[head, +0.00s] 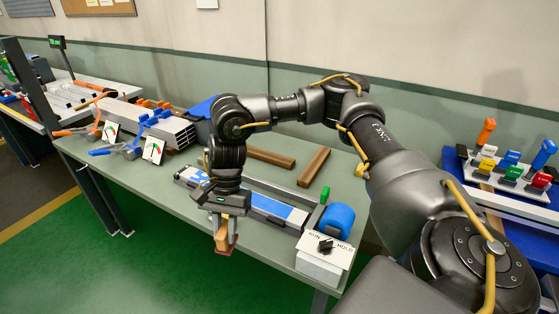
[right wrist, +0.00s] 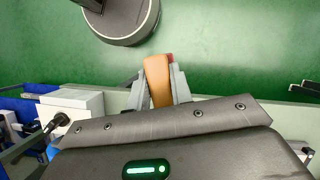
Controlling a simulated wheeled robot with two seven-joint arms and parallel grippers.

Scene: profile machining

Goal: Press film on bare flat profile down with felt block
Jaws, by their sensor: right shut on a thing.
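My right gripper (head: 224,232) is shut on the felt block, pointing down at the front edge of the bench. The felt block (head: 221,240) has a tan wooden body and a dark red underside. It also shows between the fingers in the right wrist view (right wrist: 157,80), over green floor. A long flat profile (head: 298,217) lies in a fixture behind the gripper, with blue film (head: 265,205) along part of its top. My wrist hides part of the profile. The block appears apart from the profile. My left gripper is not in view.
A blue roll (head: 338,217) and a RUN/HOLD switch box (head: 320,262) stand at the bench's right end. Two brown bars (head: 314,167) lie behind the fixture. Grey profiles (head: 168,128) and clamps with orange and blue handles (head: 103,152) fill the left end.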

